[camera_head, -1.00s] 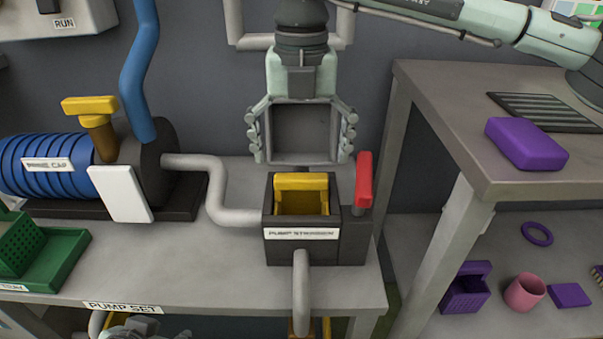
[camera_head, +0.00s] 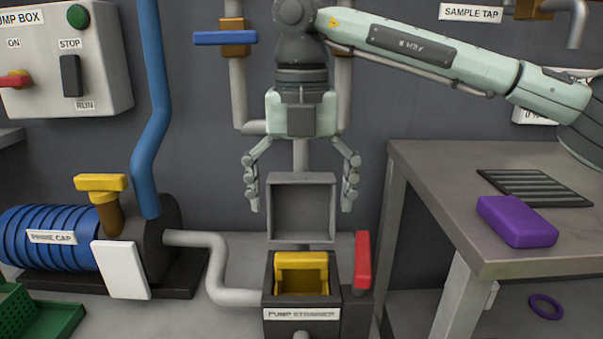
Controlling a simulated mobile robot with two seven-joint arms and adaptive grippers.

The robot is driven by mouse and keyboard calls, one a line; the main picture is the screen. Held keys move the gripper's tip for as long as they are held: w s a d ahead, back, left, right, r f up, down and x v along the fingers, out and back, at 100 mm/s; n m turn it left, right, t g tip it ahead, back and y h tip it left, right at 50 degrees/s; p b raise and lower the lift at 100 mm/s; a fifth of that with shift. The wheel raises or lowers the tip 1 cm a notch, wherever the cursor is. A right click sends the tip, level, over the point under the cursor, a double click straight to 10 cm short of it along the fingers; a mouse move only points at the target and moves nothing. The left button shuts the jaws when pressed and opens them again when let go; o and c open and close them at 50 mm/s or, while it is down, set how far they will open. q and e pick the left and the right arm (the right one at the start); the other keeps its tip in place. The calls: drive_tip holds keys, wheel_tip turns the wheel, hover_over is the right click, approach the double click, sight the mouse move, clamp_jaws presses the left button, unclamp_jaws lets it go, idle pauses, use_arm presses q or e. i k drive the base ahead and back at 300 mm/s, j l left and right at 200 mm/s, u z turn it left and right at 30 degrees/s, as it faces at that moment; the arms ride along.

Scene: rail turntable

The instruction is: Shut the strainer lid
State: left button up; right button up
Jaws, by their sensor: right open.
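The pump strainer (camera_head: 301,313) is a dark box at the bottom centre, with a yellow part (camera_head: 302,261) inside its open top. Its grey square lid (camera_head: 302,177) stands upright, open, behind the box. My right gripper (camera_head: 302,208) points down over the lid, its fingers spread wide on either side of it. The fingertips reach about the lid's mid-height, with a visible gap on each side. The gripper is open and holds nothing. My left gripper is not in view.
A red handle (camera_head: 362,260) stands right beside the strainer. A grey pipe (camera_head: 215,262) joins it to the blue pump (camera_head: 50,240) on the left. A side table (camera_head: 450,165) with a purple block (camera_head: 517,221) is on the right. Wall pipes stand behind my gripper.

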sight(302, 207)
drive_tip(key=k, duration=0.95)
